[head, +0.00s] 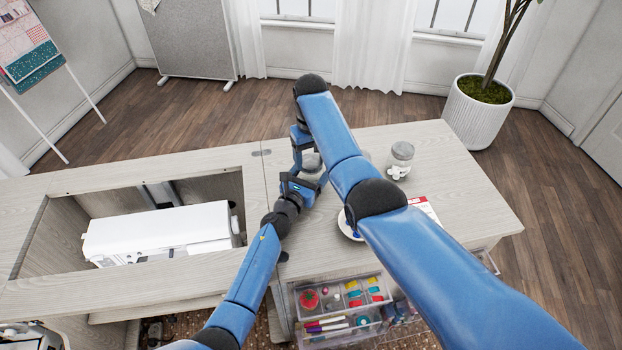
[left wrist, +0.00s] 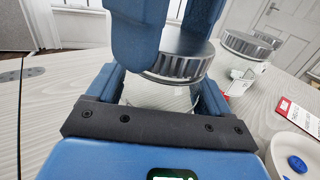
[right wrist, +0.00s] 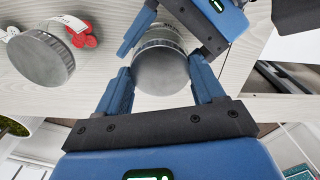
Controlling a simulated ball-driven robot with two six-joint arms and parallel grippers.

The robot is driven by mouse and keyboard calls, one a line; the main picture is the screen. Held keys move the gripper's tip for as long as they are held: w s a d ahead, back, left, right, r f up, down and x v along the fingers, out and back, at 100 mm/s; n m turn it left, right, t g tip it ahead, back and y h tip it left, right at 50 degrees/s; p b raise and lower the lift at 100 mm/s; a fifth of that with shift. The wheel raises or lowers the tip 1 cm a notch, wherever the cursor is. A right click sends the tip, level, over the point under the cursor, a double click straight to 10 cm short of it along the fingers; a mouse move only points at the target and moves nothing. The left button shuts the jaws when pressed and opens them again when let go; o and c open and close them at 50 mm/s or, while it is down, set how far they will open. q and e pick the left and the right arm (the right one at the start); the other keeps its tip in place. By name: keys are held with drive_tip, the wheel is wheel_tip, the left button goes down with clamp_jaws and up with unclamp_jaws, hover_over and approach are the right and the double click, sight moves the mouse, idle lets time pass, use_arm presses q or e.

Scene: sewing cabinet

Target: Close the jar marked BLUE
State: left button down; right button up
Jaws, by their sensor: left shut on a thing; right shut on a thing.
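A clear jar (left wrist: 160,95) with a ribbed metal lid (left wrist: 180,55) stands on the cabinet top, partly hidden by my arms in the head view. My left gripper (left wrist: 160,95) is shut on the jar's body, one finger on each side. My right gripper (right wrist: 160,80) comes from above and is shut on the lid, which shows as a grey disc in the right wrist view (right wrist: 160,68). The lid sits on the jar's mouth; I cannot tell how tight it is. No marking on this jar is readable.
Another lidded jar (head: 400,160) with a pale tag stands to the right. A white dish (left wrist: 300,150) with a blue button and a red-and-white card (head: 426,210) lie nearby. A sewing machine (head: 160,232) sits in the left opening. An open drawer (head: 340,300) juts out in front.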

drive_tip(key=m, duration=1.2)
drive_tip(key=shift+a, duration=0.1)
drive_tip(key=o, duration=1.2)
drive_tip(key=shift+o, duration=0.2)
wheel_tip(320, 180, up, 12)
use_arm(q)
unclamp_jaws()
drive_tip(key=shift+s, duration=0.1)
